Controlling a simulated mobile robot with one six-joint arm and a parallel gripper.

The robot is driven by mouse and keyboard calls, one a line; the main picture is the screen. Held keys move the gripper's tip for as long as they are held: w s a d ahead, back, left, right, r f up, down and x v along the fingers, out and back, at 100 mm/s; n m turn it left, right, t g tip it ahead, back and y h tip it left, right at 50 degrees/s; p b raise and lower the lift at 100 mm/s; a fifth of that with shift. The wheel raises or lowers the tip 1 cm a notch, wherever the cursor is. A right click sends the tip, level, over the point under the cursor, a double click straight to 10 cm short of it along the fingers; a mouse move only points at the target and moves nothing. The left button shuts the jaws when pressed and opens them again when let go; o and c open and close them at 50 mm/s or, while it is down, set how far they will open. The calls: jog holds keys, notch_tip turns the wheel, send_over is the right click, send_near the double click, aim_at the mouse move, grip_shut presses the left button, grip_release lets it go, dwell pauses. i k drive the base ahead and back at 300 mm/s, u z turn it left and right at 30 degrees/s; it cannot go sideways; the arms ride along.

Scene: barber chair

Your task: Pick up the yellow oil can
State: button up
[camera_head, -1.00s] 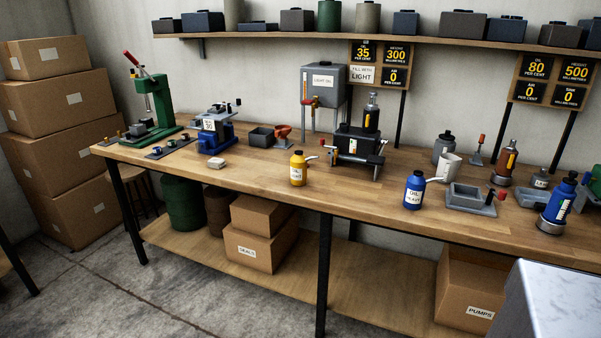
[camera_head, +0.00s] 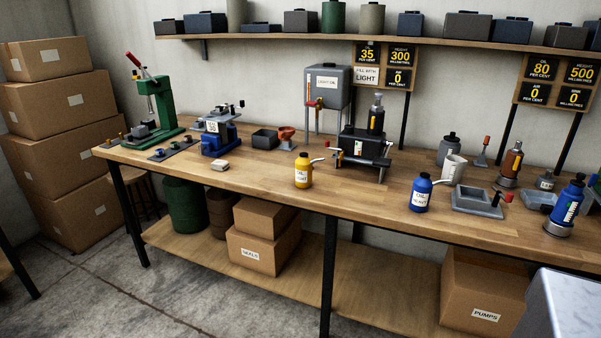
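The yellow oil can (camera_head: 303,171) stands upright on the wooden workbench (camera_head: 255,183), near its front edge and left of the middle. It has a dark cap, a pale label that seems to read "OIL LIGHT", and a thin spout pointing right. Nothing touches it. A blue oil can (camera_head: 420,194) labelled "OIL HEAVY" stands farther right on the bench. My gripper is not in view.
A black device (camera_head: 364,152) stands behind and right of the yellow can. A grey tank (camera_head: 327,85) on legs is behind it. A green press (camera_head: 156,105) and blue vice-like device (camera_head: 217,139) stand left. A pale grey surface (camera_head: 570,305) fills the lower right corner.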

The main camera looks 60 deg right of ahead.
aim_at(303, 164)
jog(key=i, duration=2.2)
jog(key=z, duration=4.25)
jog(key=i, duration=0.1)
jog(key=u, duration=2.75)
jog(key=i, duration=0.35)
jog(key=z, duration=0.05)
